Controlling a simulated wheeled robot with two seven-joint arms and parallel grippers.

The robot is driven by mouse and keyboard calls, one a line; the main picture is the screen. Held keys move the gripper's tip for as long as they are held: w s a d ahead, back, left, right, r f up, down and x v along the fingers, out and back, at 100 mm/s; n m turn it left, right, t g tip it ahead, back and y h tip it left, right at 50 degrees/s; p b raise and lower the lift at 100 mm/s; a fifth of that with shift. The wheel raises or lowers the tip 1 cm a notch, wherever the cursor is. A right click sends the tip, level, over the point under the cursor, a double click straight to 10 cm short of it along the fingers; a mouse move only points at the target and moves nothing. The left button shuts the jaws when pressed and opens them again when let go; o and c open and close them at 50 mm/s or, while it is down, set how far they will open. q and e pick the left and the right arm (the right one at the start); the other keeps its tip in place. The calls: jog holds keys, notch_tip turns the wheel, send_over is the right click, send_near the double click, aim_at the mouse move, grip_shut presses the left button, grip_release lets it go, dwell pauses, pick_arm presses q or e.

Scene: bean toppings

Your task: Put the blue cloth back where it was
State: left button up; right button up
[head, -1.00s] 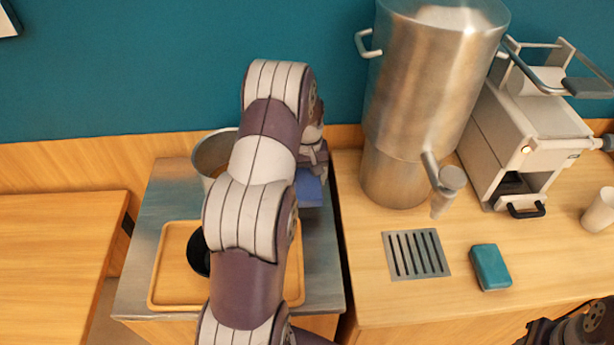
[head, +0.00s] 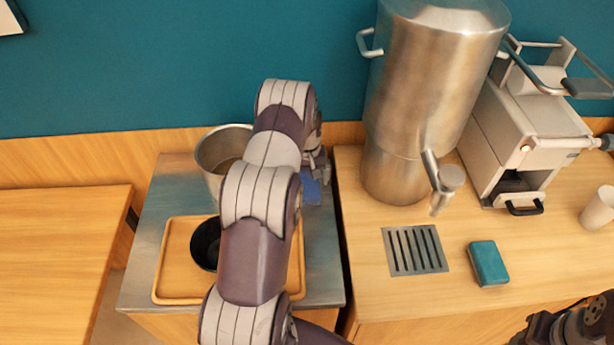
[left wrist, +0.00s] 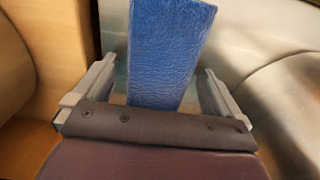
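The blue cloth (head: 312,190) lies on the metal-topped stand, near its right edge, partly hidden behind my left arm. In the left wrist view the blue cloth (left wrist: 168,50) is a flat textured strip between my fingers. My left gripper (head: 318,165) is right at the cloth. In the left wrist view the left gripper (left wrist: 157,85) is open, with a finger on each side of the cloth and a gap on both sides. My right gripper is out of view; only a dark part of my right arm shows at the bottom right.
A metal pot (head: 212,165) and a wooden tray (head: 170,270) with a black bowl (head: 205,243) stand on the metal top (head: 150,215). Right of it are a tall steel dispenser (head: 425,100), a drain grate (head: 415,250), a teal sponge (head: 488,263) and a white cup (head: 598,210).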

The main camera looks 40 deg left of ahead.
aim_at(308, 179)
pick_arm(q)
jog(key=shift+r, duration=0.35)
notch_tip(308, 179, up, 12)
jog(key=b, duration=0.2)
jog(key=s+d+r+m, duration=0.2)
jog(key=s+d, duration=0.1)
jog(key=d, duration=0.4)
jog(key=s+d+r+m, duration=0.1)
jog(key=s+d+m, duration=0.15)
jog(key=d, duration=0.45)
jog(key=s+d+m, duration=0.2)
jog(key=s+d, duration=0.2)
jog(key=s, duration=0.3)
jog(key=s+d+m+t, duration=0.1)
jog(key=s+d, duration=0.4)
jog(key=s, duration=0.1)
jog(key=shift+s+m, duration=0.35)
